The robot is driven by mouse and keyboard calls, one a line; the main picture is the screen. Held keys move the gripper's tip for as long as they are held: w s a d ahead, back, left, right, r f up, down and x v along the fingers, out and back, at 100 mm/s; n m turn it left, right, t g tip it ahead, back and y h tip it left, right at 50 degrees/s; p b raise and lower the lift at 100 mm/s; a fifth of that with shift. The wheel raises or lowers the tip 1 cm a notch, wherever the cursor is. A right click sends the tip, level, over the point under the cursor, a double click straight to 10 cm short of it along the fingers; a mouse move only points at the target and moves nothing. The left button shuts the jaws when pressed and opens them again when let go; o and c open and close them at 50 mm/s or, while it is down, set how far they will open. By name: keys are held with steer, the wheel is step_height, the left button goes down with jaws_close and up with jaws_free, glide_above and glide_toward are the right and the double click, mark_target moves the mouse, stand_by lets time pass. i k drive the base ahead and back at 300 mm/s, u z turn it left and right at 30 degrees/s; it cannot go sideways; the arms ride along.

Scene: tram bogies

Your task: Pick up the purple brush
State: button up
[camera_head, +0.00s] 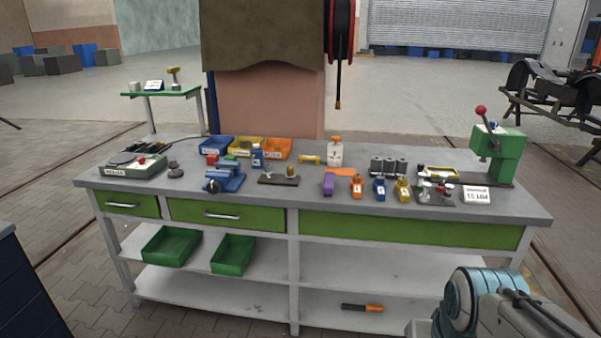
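The purple thing (329,186), which looks like the brush, is on the front half of the workbench top (290,201), right of the middle. It is small in the picture, and I cannot make out its bristles or handle. An orange piece (341,173) lies close behind it, and I cannot tell whether they touch. An orange-topped small item (357,187) stands just to its right. Part of my arm shows at the lower right, in front of the bench and well apart from the purple thing. My gripper's fingers are not visible.
Blue and yellow small items (380,188) stand further right, before a green press (498,155). A blue vise (224,180) and bins (246,146) are to the left. A white bottle (335,154) stands behind. The bench front strip is mostly clear.

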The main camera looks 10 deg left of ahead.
mark_target(328, 187)
steer(key=u, duration=0.65)
steer(key=i, duration=2.05)
steer(key=z, duration=0.1)
